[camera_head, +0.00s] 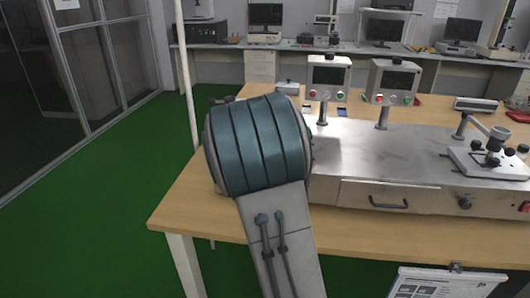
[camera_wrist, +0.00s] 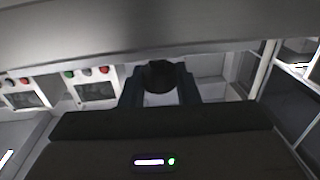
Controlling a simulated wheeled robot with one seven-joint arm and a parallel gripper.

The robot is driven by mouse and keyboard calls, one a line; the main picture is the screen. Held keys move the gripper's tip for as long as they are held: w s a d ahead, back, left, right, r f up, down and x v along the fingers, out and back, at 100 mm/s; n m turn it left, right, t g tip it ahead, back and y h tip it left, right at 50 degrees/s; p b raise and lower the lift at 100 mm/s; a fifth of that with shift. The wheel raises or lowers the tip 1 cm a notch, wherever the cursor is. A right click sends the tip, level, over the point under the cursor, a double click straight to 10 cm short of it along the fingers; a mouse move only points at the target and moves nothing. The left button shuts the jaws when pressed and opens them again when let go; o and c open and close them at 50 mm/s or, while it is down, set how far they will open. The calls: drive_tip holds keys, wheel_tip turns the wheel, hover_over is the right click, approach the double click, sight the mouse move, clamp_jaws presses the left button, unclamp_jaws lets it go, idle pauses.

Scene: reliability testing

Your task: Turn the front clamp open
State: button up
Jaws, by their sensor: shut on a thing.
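In the wrist view, my gripper (camera_wrist: 159,92) has its two dark fingers on either side of a dark rounded piece (camera_wrist: 160,73). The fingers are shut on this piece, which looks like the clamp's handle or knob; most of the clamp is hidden. In the head view, my large teal arm link covers the left part of the workbench and hides my gripper and the clamp there. A metal fixture with black knobs (camera_head: 490,158) stands at the right of the steel top.
Two control boxes with screens, the left one (camera_head: 328,76) and the right one (camera_head: 392,82), stand behind the steel unit (camera_head: 380,150). The wooden table (camera_head: 185,205) has bare room at its left. A paper sheet (camera_head: 445,284) hangs at the front edge. The green floor at left is clear.

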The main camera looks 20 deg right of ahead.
drive_tip(key=n+y+b, duration=0.1)
drive_tip(key=b, duration=0.1)
drive_tip(key=n+t+y+b, duration=0.1)
drive_tip(key=y+b, duration=0.1)
drive_tip(key=shift+s+d+f+t+b, duration=0.1)
drive_tip(key=shift+d+f+t+b, duration=0.05)
drive_tip(key=shift+f+t+b, duration=0.2)
drive_tip(key=n+y+b, duration=0.1)
drive_tip(key=n+y, duration=0.1)
drive_tip(key=y, duration=0.1)
drive_tip(key=shift+r+t+b, duration=0.2)
drive_tip(key=shift+t+b, duration=0.05)
drive_tip(key=shift+b, duration=0.15)
drive_tip(key=n+y, duration=0.2)
drive_tip(key=y, duration=0.1)
drive_tip(key=shift+r, duration=0.15)
drive_tip(key=shift+n+y+p, duration=1.1)
drive_tip(key=shift+n+y, duration=0.3)
drive_tip(key=shift+y, duration=0.8)
drive_tip(key=o, duration=0.9)
drive_tip(key=shift+o, duration=0.2)
